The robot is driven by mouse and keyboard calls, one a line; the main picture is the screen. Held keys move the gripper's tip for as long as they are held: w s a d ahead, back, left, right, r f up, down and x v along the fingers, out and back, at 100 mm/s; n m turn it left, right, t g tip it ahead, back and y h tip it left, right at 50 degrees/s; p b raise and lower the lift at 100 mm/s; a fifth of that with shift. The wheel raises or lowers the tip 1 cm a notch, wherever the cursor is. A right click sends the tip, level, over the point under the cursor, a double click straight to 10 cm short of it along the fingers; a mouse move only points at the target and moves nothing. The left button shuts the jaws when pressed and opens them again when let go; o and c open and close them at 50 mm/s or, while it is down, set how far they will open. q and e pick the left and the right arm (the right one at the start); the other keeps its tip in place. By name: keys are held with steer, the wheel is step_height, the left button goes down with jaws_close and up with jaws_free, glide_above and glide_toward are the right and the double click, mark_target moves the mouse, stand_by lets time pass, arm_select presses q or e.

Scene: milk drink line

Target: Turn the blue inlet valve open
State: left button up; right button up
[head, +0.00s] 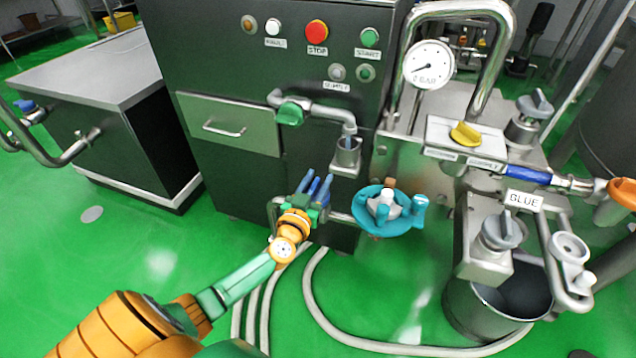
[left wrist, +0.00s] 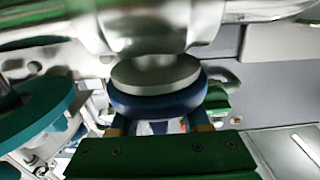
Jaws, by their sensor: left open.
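In the left wrist view a round blue valve knob (left wrist: 160,107) with a grey disc (left wrist: 155,74) on it sits right in front of my left gripper (left wrist: 160,125). The fingers are open on either side of the knob's near part; I cannot tell whether they touch it. In the head view my left gripper (head: 317,187) reaches to the low pipework in front of the dark cabinet. Its blue fingers there cannot be told apart from the knob. My right gripper is not in view.
A teal handwheel (head: 385,212) stands close to the right of the gripper; it also shows in the left wrist view (left wrist: 42,112). A green-handled tap (head: 290,112) and a small metal cup (head: 346,157) are above. Hoses (head: 318,290) lie on the green floor.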

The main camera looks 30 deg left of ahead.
arm_select(q)
jaws_close()
stand_by(0.3)
